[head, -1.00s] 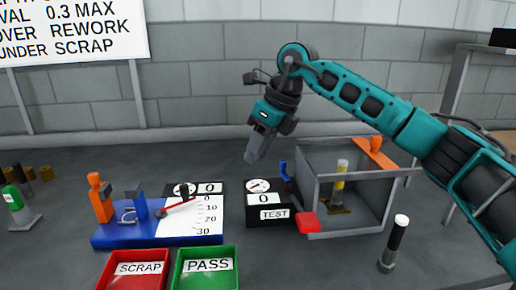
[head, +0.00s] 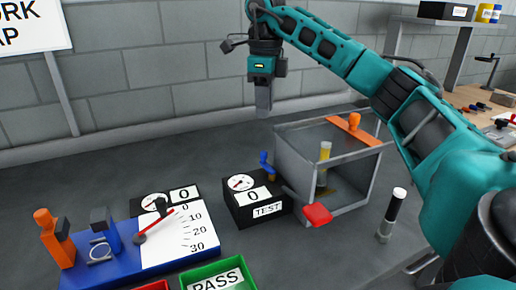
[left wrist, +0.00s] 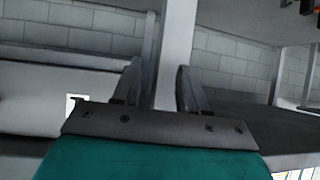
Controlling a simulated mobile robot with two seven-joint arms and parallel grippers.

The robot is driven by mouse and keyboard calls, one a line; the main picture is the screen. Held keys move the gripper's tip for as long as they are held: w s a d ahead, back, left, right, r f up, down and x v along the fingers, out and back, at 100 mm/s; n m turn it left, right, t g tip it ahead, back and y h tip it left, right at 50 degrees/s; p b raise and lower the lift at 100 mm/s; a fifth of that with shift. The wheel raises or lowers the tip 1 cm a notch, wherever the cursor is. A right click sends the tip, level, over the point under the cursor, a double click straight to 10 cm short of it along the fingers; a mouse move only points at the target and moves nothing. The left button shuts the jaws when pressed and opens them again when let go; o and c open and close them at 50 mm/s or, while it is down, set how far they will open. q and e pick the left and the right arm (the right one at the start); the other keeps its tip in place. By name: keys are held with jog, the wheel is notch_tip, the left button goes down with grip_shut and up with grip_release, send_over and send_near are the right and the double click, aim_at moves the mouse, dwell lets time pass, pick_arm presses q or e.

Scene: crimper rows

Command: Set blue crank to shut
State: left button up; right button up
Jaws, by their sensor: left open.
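The blue crank (head: 265,160) is small and points up from a brownish stem, beside the black TEST box (head: 236,212) with its round gauge and a 0 readout. I cannot read from its pose whether it is open or shut. My right gripper (head: 263,112) hangs pointing down above and behind the crank, apart from it; its fingers overlap edge-on, so their gap is hidden. My left gripper (left wrist: 158,85) shows only in the left wrist view, with its fingers apart and nothing seen held; a pale post stands behind the gap.
A clear-walled chamber (head: 368,180) with an orange latch (head: 354,126), a red handle (head: 317,214) and a yellow-topped cylinder (head: 323,165) stands right of the crank. A blue gauge fixture (head: 120,262) and green PASS tray (head: 240,264) are front left.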

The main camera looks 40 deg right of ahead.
aim_at(264, 152)
notch_tip(264, 152, down, 11)
jog(key=shift+f+b, duration=0.15)
jog(key=shift+b, duration=0.35)
grip_shut()
